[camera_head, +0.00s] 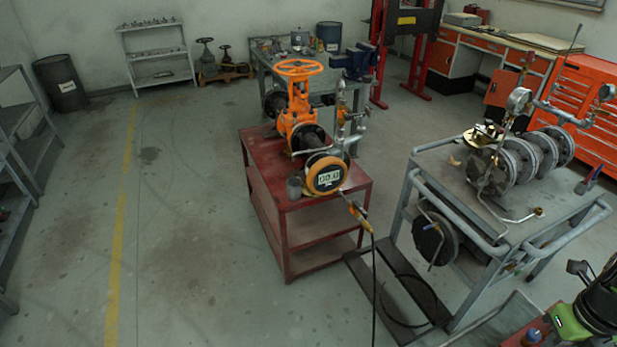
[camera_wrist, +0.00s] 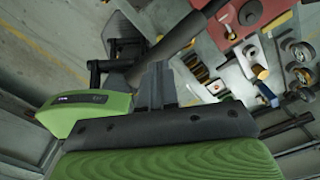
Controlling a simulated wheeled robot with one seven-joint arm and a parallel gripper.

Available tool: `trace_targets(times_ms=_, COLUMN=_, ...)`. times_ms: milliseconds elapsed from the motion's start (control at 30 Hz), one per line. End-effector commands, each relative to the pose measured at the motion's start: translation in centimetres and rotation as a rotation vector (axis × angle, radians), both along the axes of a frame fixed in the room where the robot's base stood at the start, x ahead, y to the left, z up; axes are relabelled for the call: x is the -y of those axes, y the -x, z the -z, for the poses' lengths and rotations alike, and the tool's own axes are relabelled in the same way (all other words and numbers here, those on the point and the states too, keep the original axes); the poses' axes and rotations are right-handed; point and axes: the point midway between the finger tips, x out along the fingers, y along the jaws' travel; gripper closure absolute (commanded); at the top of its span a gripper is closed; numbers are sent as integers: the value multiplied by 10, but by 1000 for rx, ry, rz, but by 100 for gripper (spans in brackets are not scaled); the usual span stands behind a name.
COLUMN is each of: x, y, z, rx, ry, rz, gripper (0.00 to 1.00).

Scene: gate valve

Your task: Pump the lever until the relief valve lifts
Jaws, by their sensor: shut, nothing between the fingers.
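My gripper (camera_wrist: 158,85) is shut and empty in the wrist view, its dark fingers above a green body. In the head view my green and black arm shows at the bottom right, and I cannot make out its fingertips there. A grey cart (camera_head: 590,225) carries flanged pipework (camera_head: 515,165) and a round gauge (camera_head: 518,101). A thin dark rod (camera_head: 576,38) slants up behind it; I cannot tell if it is the lever. A dark bar (camera_wrist: 190,35) crosses behind my fingers in the wrist view, also unidentified. I cannot clearly single out the relief valve.
A red stand (camera_head: 285,225) holds an orange gate valve (camera_head: 300,115) and a round digital gauge (camera_head: 327,175). A black hose (camera_head: 373,275) runs to the floor near a dark pallet (camera_head: 400,295). Orange tool drawers (camera_head: 585,90) stand behind the cart.

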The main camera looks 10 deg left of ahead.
Motion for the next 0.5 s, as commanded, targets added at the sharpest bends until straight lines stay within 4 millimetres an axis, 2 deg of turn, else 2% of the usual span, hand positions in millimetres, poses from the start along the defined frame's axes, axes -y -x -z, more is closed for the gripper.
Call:
trace_targets(times_ms=233, x=0, y=0, z=4, rx=0, ry=0, rz=0, gripper=100)
trace_targets(times_ms=500, x=0, y=0, z=43, rx=0, ry=0, rz=0, gripper=100)
